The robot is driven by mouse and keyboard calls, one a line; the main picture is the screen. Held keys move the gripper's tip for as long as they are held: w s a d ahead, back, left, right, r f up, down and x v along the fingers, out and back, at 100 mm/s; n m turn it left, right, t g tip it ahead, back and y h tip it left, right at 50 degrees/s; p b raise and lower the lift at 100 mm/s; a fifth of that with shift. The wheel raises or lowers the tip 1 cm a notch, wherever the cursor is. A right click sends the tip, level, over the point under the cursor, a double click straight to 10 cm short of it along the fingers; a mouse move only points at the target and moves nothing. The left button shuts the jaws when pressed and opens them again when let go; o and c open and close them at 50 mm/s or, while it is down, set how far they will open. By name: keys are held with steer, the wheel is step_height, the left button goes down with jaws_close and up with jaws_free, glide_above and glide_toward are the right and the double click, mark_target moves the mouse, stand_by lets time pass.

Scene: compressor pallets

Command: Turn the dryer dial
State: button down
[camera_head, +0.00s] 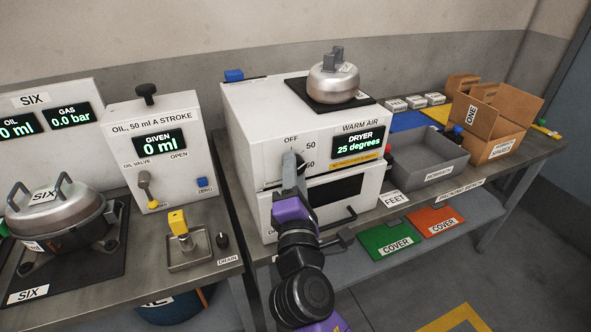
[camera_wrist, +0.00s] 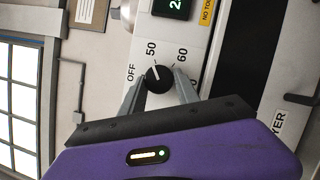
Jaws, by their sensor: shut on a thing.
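The dryer (camera_head: 255,125) is a white box labelled WARM AIR, with a display (camera_head: 358,142) reading 25 degrees. Its black round dial (camera_wrist: 157,77) with a white pointer line shows in the wrist view, ringed by the marks OFF, 50 and 60; a further mark is partly covered. The pointer line aims near 50. My gripper (camera_wrist: 159,88) is shut on the dial, one grey finger on each side of it. In the head view my gripper (camera_head: 293,172) is at the dryer front below OFF and hides most of the dial.
A compressor part (camera_head: 333,82) sits on a black pad on top of the dryer. A handle (camera_head: 340,217) sticks out at the dryer's lower front. A grey tray (camera_head: 428,160) and cardboard boxes (camera_head: 492,120) stand to the right. The oil unit (camera_head: 160,150) stands to the left.

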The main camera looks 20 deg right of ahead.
steer(key=shift+d+r+m+g+y+p, duration=0.1)
steer(key=shift+m+g+y+p, duration=0.2)
steer(key=shift+m+g+p, duration=1.1)
steer(key=shift+a+r+m+y+p, duration=0.25)
steer(key=shift+m+p, duration=0.5)
steer(key=shift+m, duration=1.65)
steer(key=shift+d+m+g+y+p, duration=0.3)
steer(key=shift+m+g+p, duration=0.6)
steer(key=shift+m, duration=1)
steer(key=c, duration=0.9)
jaws_free()
steer(key=b+v, duration=0.1)
steer(key=v, duration=0.7)
